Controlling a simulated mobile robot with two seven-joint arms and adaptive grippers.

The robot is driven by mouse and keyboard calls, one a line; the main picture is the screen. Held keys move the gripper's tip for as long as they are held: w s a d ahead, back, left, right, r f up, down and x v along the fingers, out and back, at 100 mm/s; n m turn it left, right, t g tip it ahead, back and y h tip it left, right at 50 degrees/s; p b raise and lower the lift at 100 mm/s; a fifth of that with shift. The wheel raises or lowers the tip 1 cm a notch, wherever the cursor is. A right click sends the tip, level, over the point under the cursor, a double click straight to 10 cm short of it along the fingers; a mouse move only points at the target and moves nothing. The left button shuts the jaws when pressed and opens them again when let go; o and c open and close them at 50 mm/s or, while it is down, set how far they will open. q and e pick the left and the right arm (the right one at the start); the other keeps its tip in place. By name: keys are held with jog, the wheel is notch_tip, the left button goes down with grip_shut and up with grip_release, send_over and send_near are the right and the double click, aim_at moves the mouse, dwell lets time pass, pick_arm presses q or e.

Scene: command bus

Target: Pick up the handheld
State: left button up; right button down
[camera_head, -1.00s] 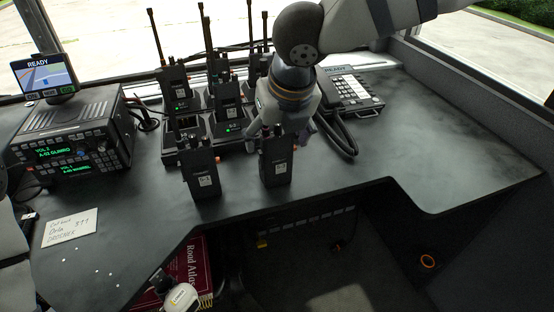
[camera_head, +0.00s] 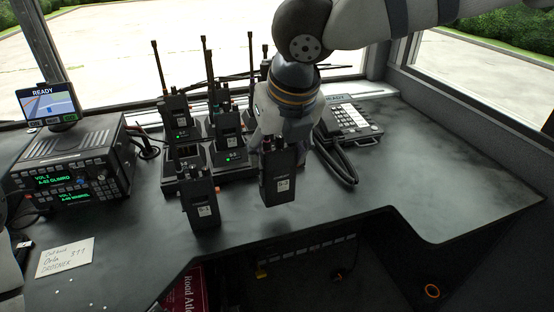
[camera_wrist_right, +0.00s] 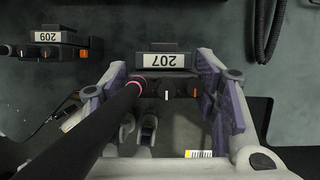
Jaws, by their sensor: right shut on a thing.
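A black handheld radio (camera_head: 281,180) is upright between the fingers of my right gripper (camera_head: 282,145), which is shut on it from above. In the head view it appears to be a little above the dark desk. In the right wrist view the handheld (camera_wrist_right: 165,76) shows its top, with a 207 label, knobs and a thick antenna running toward the lower left. The purple-grey fingers of the right gripper (camera_wrist_right: 163,98) are on both its sides. My left gripper is not in view; only part of my left arm shows at the left edge.
Another handheld (camera_head: 203,205) stands to the left, in front of a charger rack (camera_head: 196,182) with several radios. A desk phone (camera_head: 350,122) and its coiled cord (camera_head: 337,160) are to the right. A radio console (camera_head: 72,160) stands at the left. The right desk area is clear.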

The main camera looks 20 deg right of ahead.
jog(key=s+a+r, duration=0.3)
jog(key=s+r, duration=0.5)
jog(key=s, duration=0.4)
jog(key=shift+a+r, duration=0.15)
